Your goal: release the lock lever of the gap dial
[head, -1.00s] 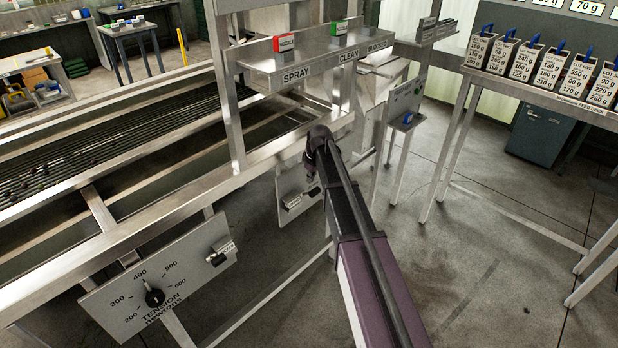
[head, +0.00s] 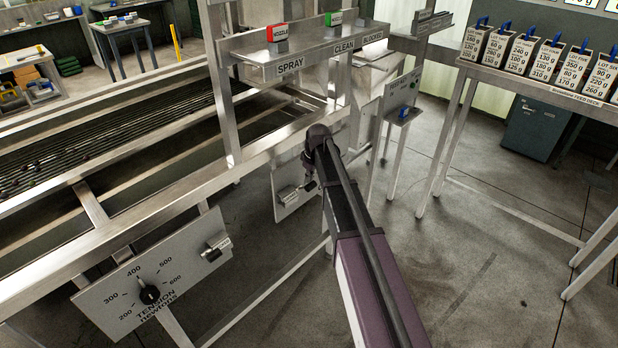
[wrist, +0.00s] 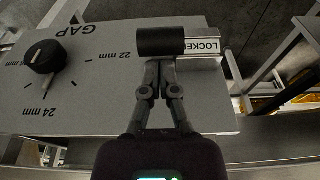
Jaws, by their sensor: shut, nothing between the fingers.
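In the wrist view the grey gap panel (wrist: 110,100) fills the left and middle. Its black round gap dial (wrist: 44,57) is at the left, among marks reading 22 mm and 24 mm. The lock lever's black cylindrical grip (wrist: 161,41) lies sideways at the top centre, beside a plate (wrist: 203,45) reading LOCKED. My gripper (wrist: 160,64) is shut and empty, its fingertips at the grip's lower edge in the picture. I cannot tell whether they touch. In the head view the gap panel (head: 284,206) shows beside my arm, which hides part of it and the gripper.
A tension panel (head: 100,297) with its own dial and lever is at lower left in the head view. The machine's metal frame (head: 150,208) runs above the panels. A spray shelf (head: 262,70) stands above, a feed deck (head: 530,88) at right. Open floor lies right of my arm.

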